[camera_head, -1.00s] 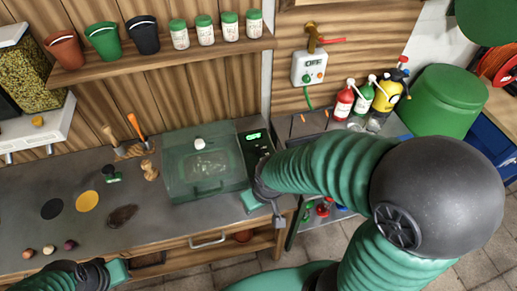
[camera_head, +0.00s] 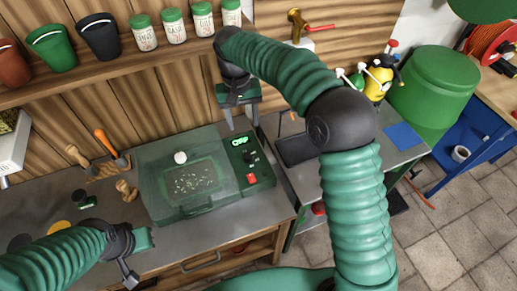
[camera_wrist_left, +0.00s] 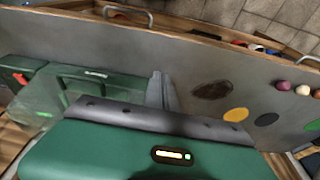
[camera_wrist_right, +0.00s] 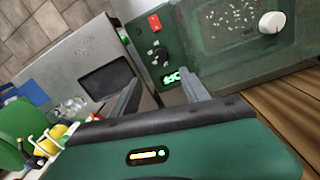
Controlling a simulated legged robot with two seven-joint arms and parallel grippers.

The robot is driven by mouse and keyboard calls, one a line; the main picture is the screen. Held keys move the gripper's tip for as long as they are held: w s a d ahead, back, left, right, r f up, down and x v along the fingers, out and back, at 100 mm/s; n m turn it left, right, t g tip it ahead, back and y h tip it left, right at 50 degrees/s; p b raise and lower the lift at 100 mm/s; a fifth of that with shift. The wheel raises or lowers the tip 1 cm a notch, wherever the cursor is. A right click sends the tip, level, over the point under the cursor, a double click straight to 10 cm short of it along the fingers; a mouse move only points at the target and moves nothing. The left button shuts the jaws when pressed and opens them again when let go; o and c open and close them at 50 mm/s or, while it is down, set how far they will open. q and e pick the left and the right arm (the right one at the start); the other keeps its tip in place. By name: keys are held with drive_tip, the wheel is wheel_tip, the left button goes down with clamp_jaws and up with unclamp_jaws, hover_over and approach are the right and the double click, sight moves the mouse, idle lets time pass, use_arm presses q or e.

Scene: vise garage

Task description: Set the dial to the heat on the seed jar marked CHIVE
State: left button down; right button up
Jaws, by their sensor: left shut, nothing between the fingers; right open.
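The seed jars (camera_head: 173,27) with green lids stand on the wooden shelf; I cannot read their labels. The dial (camera_head: 249,157) is a small black knob on the dark control panel of the clear-lidded green box (camera_head: 158,180). A lit green display (camera_head: 240,141) is above the dial; its reading is unclear. My right gripper (camera_head: 241,118) is open and empty, pointing down above the panel's back end. In the right wrist view the dial (camera_wrist_right: 159,55) shows ahead, between and beyond the fingers. My left gripper (camera_head: 130,278) is shut and empty over the bench front, left of the box.
A red switch (camera_head: 251,178) sits near the dial. A white knob (camera_head: 180,157) tops the box lid. Pots (camera_head: 98,36) stand on the shelf beside the jars. A yellow sprayer (camera_head: 379,75) stands right, by a green bin (camera_head: 432,85).

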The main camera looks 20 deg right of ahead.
sight(248, 156)
drive_tip(key=f, duration=1.6)
drive_tip(key=shift+s+d+f+p, duration=0.1)
drive_tip(key=shift+s+d+p, duration=0.2)
drive_tip(key=shift+d, duration=0.05)
drive_tip(key=shift+w+f, duration=0.1)
drive_tip(key=shift+f, duration=0.05)
drive_tip(key=shift+a, duration=0.1)
clamp_jaws()
